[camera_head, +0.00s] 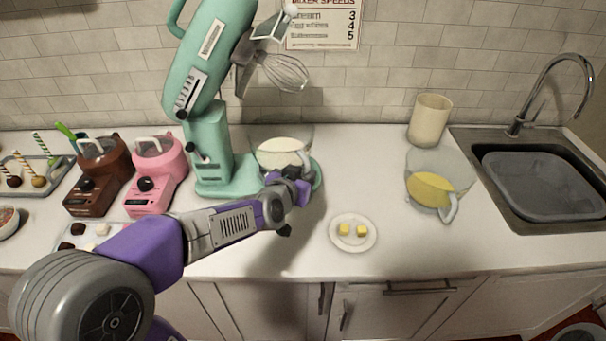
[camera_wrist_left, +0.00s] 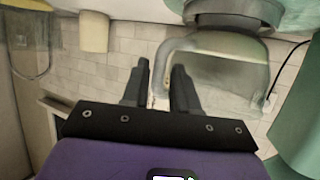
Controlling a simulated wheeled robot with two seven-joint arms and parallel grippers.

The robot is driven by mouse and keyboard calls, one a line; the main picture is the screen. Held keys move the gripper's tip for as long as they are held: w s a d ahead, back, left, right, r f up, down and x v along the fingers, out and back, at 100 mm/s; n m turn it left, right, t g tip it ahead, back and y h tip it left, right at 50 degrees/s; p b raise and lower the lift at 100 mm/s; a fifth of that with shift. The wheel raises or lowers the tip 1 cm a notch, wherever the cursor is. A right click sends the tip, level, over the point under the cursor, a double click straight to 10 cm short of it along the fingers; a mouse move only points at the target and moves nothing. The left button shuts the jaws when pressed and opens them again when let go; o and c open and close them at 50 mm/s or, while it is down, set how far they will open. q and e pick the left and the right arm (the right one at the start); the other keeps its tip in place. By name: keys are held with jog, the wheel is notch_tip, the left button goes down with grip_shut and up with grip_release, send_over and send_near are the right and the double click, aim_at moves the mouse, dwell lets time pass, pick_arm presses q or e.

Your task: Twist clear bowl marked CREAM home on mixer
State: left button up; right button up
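A clear bowl (camera_head: 283,144) with pale cream-coloured contents sits at the base of the mint-green stand mixer (camera_head: 208,150). The mixer's head is tilted up, with the whisk (camera_head: 283,72) hanging clear above the bowl. My left gripper (camera_head: 294,180) is at the bowl's front right side. In the left wrist view the bowl's grey handle (camera_wrist_left: 165,58) runs down between the two fingers (camera_wrist_left: 160,92), which appear closed on it. The arm hides part of the bowl's front, and I cannot read any marking on it. My right gripper is not in view.
A second clear bowl (camera_head: 432,184) with yellow contents stands to the right, before a beige canister (camera_head: 430,119) and the sink (camera_head: 541,185). A small plate (camera_head: 369,242) with two yellow cubes lies in front. Brown (camera_head: 99,180) and pink (camera_head: 156,177) machines stand left.

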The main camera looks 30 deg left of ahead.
pick_arm(q)
jog(key=shift+x, duration=2.55)
grip_shut()
jog(key=shift+o, duration=2.1)
grip_release()
jog(key=shift+s, duration=0.1)
